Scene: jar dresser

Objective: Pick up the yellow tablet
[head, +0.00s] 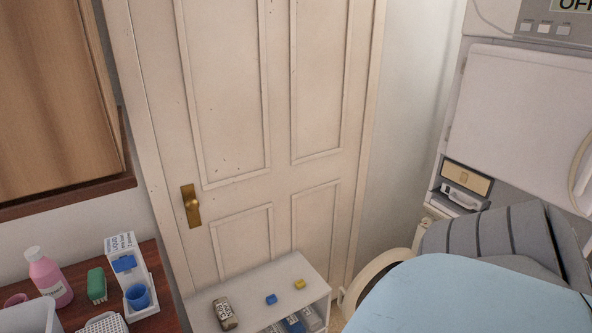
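A small yellow tablet (300,284) lies on the top of a low white dresser (262,283), near its right edge. A small blue tablet (271,299) lies to its left, apart from it. A dark jar with a pale label (224,313) is further left on the same top. Neither of my grippers shows in the head view.
A wooden table (75,280) at the lower left bears a pink bottle (48,277), a green block (97,285) and a blue cup (138,296). A closed white door (235,120) stands behind the dresser. A light-blue padded surface (470,300) fills the lower right.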

